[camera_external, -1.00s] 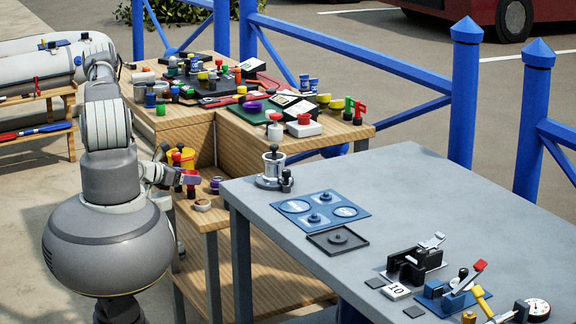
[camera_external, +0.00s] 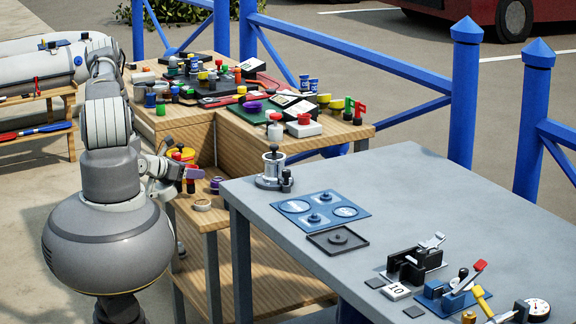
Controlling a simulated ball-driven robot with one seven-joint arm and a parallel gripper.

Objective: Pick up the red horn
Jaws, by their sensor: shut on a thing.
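My gripper (camera_external: 188,174) is at the right end of my arm, over the small low wooden shelf (camera_external: 212,218) left of the grey table. It is shut on a small red piece with a dark lower end, which I take for the red horn (camera_external: 191,184). The piece is upright and tiny in this view, and the fingers hide part of it. I cannot tell whether its lower end is clear of the shelf. Another small dark and red piece stands close on its left, partly hidden.
A yellow round thing with a red top (camera_external: 182,153) is just behind my gripper. A purple-topped piece (camera_external: 216,184) and a round tan piece (camera_external: 202,204) are at its right. The grey table (camera_external: 420,200) edge is close on the right. The wooden bench behind is crowded.

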